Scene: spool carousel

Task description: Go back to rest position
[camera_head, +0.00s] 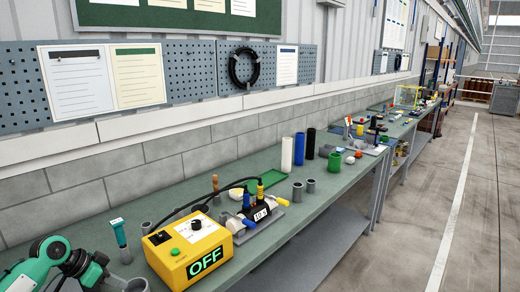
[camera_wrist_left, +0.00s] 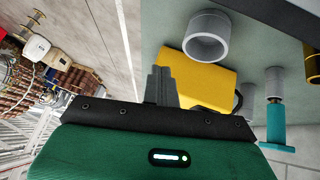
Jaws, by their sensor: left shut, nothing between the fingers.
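My left gripper (camera_head: 114,284) is at the bottom left of the head view, at the near end of the bench, on its green arm. In the left wrist view its fingers (camera_wrist_left: 160,85) are together and hold nothing. A grey tube (camera_wrist_left: 206,38) stands on the bench close to the fingers, apart from them. The yellow box (camera_head: 190,252) with a lit OFF display is to the right of the gripper in the head view; it also shows in the left wrist view (camera_wrist_left: 210,78). My right gripper is not in view.
The long green bench (camera_head: 330,195) runs along the wall. A teal-handled tool (camera_head: 119,233) stands upright near the gripper. A black cable loops above the yellow box. White, blue and black cylinders (camera_head: 299,148) stand further along. The floor aisle (camera_head: 450,200) at right is clear.

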